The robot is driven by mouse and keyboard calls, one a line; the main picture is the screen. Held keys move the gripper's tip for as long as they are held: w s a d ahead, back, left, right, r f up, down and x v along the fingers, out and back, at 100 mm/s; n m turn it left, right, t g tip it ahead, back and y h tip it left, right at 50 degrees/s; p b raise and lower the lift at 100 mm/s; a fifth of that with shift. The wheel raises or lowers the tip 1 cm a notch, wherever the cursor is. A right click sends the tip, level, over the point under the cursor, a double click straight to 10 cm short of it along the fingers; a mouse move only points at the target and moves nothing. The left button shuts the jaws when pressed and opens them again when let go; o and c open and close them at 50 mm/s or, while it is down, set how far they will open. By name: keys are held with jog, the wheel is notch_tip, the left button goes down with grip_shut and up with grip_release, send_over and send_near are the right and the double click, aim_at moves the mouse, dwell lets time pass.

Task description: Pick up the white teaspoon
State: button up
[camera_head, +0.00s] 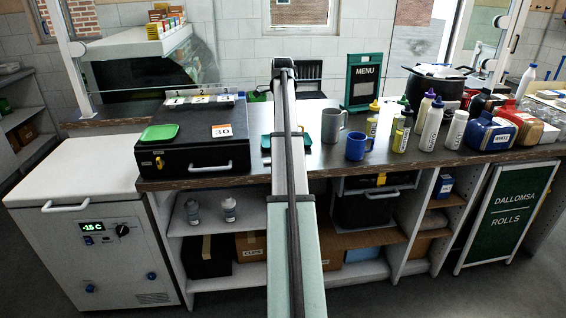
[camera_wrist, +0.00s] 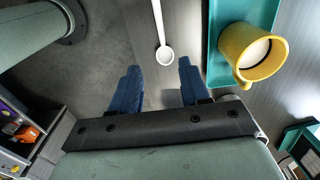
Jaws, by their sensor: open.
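The white teaspoon (camera_wrist: 165,52) shows in the wrist view at top centre. Its bowl points toward my gripper and its handle runs up out of the frame. It lies on a grey surface. My gripper (camera_wrist: 159,72) is open and empty, with its two blue fingers apart. The spoon's bowl appears near the gap between the fingertips; I cannot tell the height between them. In the head view my arm crosses the middle of the counter, and I can make out neither the spoon nor the gripper there.
A yellow mug (camera_wrist: 262,68) with white contents stands on a teal tray (camera_wrist: 222,25), right of the spoon. On the counter (camera_head: 240,180) in the head view, a black case (camera_head: 195,150) sits left of my arm. A grey mug (camera_head: 332,128), a blue mug (camera_head: 356,148) and several bottles stand right.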

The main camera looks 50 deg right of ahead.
notch_tip(320, 180, down, 8)
jog(key=shift+a+r, duration=0.1)
jog(key=shift+r, duration=0.05)
jog(key=shift+w+f, duration=0.15)
jog(key=shift+f, duration=1.4)
jog(key=shift+w+f, duration=0.1)
jog(key=shift+f, duration=1.4)
jog(key=shift+c, duration=0.2)
grip_shut()
